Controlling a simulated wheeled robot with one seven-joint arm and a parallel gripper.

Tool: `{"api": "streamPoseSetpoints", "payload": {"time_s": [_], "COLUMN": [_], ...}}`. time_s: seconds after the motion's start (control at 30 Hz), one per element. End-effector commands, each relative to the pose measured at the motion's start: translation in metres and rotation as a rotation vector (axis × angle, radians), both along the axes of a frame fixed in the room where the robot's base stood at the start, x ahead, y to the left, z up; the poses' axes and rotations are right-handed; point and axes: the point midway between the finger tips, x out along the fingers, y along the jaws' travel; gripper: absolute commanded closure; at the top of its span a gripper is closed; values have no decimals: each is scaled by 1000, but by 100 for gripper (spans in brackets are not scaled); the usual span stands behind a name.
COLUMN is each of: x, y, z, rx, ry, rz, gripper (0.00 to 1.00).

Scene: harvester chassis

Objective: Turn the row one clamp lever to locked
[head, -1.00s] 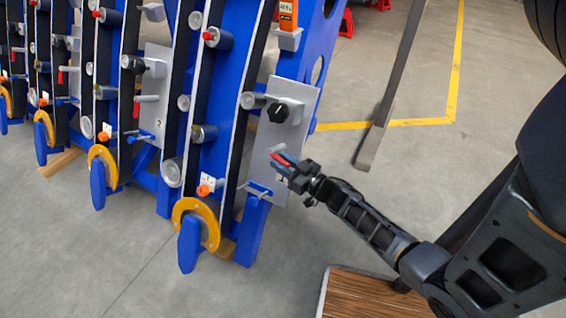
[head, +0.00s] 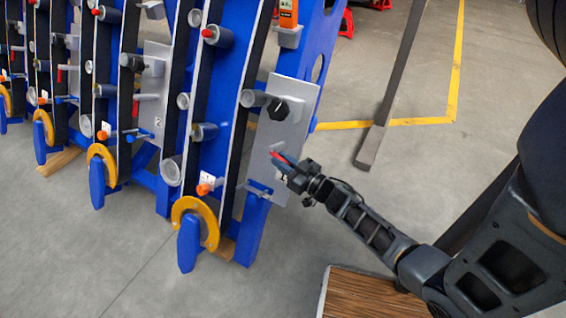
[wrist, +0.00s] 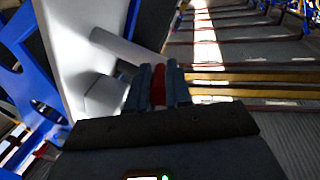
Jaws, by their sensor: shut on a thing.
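The row one clamp lever is a red handle (head: 281,157) on the light grey plate (head: 262,137) at the end of the nearest blue frame row. My gripper (head: 286,165) is shut on it in the head view. In the wrist view the red lever (wrist: 158,86) shows as a narrow strip between my two blue-grey fingertips (wrist: 157,84). Most of the lever is hidden by the fingers, and its pivot is not clearly seen.
A black knob (head: 279,109) sits above the lever on the same plate. A grey cylinder (wrist: 116,47) stands out close to my fingers in the wrist view. A blue pin (head: 258,190) is lower on the plate.

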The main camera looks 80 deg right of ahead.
Motion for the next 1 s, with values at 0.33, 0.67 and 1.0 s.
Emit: {"api": "streamPoseSetpoints", "payload": {"time_s": [0.33, 0.67, 1.0], "x": [5, 15, 24], "y": [3, 7, 9], "z": [-20, -29, -31], "rx": [-45, -100, -138], "ry": [-189, -412, -577], "rz": [-113, -245, -343], "gripper": [100, 100, 100]}}
